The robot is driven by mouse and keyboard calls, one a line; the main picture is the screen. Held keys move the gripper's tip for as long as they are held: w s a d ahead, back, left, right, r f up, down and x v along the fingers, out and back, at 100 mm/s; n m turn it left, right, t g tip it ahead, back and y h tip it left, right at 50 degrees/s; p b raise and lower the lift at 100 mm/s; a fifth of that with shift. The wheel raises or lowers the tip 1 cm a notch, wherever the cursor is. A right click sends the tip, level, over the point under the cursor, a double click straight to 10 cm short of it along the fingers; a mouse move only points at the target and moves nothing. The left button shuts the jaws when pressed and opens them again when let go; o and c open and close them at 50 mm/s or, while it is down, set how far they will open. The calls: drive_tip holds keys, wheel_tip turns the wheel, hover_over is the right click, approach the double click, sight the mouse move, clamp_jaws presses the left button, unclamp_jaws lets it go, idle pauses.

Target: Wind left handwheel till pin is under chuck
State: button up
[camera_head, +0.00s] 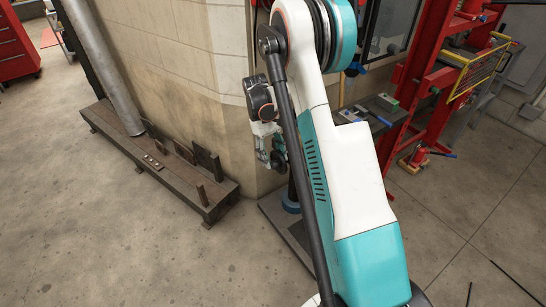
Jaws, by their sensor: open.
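My gripper (277,160) is small in the picture, left of my white and teal arm and in front of the stone wall's corner. It points down and is open, with nothing visible between its fingers. A dark round shape sits close beside it, but I cannot tell whether it is a handwheel or part of my wrist. My arm covers most of the machine behind it. A dark table (378,108) shows on the right. I cannot make out the left handwheel, pin or chuck.
A low dark steel bench (165,165) with a leaning grey pipe (108,70) stands along the stone wall (185,65). A red press frame (420,85) stands on the right, with a red jack (413,157) at its foot. The concrete floor at front left is clear.

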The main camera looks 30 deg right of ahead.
drive_tip(key=v, duration=1.1)
drive_tip(key=shift+w+r, duration=0.2)
drive_tip(key=shift+r, duration=0.15)
wheel_tip(320, 180, up, 2)
drive_tip(key=t+p, duration=0.3)
drive_tip(key=t, duration=0.2)
hover_over(274, 160)
wheel_tip(274, 160, down, 13)
drive_tip(key=b, duration=0.4)
drive_tip(key=shift+w, duration=0.15)
drive_tip(key=shift+g, duration=0.3)
drive_tip(key=c, duration=0.9)
